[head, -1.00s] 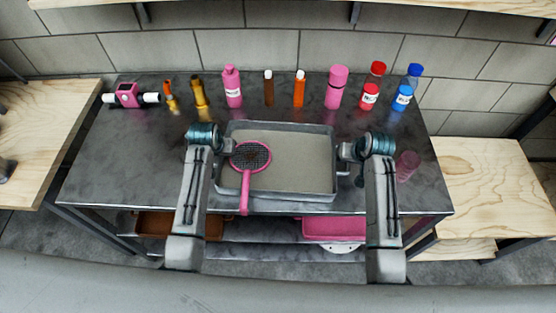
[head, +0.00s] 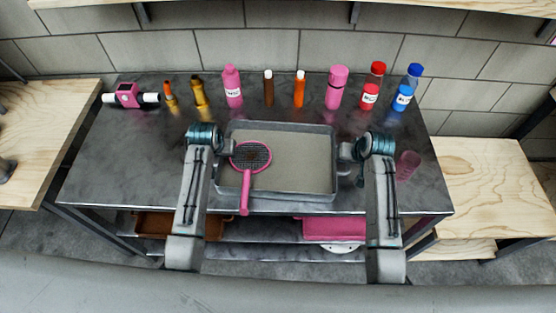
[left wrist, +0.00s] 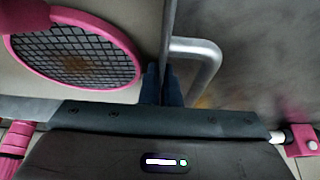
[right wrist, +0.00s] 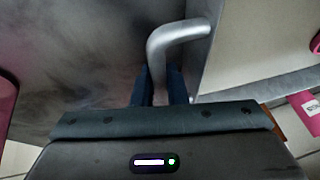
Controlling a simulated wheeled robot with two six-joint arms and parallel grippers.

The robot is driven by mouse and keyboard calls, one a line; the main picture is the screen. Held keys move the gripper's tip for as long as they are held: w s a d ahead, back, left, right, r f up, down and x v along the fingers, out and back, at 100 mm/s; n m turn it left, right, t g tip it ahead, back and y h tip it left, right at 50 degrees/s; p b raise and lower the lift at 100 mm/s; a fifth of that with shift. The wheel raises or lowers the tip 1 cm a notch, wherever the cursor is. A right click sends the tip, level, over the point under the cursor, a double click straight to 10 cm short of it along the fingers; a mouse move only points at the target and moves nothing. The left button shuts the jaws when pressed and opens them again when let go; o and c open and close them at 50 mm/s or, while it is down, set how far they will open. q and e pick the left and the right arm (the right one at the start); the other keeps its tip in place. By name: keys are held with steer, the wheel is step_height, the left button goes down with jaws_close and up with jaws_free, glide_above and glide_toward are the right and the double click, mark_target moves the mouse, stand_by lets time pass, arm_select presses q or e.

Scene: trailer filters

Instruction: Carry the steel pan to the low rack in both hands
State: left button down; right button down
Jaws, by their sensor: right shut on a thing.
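The steel pan (head: 305,175) lies on the grey metal table, a shallow rectangular tray with a bar handle at each short end. A pink strainer with dark mesh (head: 251,157) rests in its left part, its handle over the front rim. My left gripper (head: 228,147) is at the pan's left end. In the left wrist view its fingers (left wrist: 162,85) are close together by the pan wall and handle (left wrist: 205,62); their grip is unclear. My right gripper (head: 346,151) is shut on the right handle, which shows in the right wrist view (right wrist: 172,36).
Several bottles, including a pink one (head: 232,88) and a blue-capped one (head: 406,88), line the table's back. A pink cup (head: 407,165) stands right of my right arm. A lower shelf holds a brown tray (head: 155,226) and a pink box (head: 333,228). Wooden surfaces flank the table.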

arm_select(q)
steer(key=shift+w+r, duration=0.15)
steer(key=shift+r, duration=0.05)
arm_select(e)
steer(key=shift+w+r, duration=0.15)
steer(key=shift+r, duration=0.05)
stand_by(0.5)
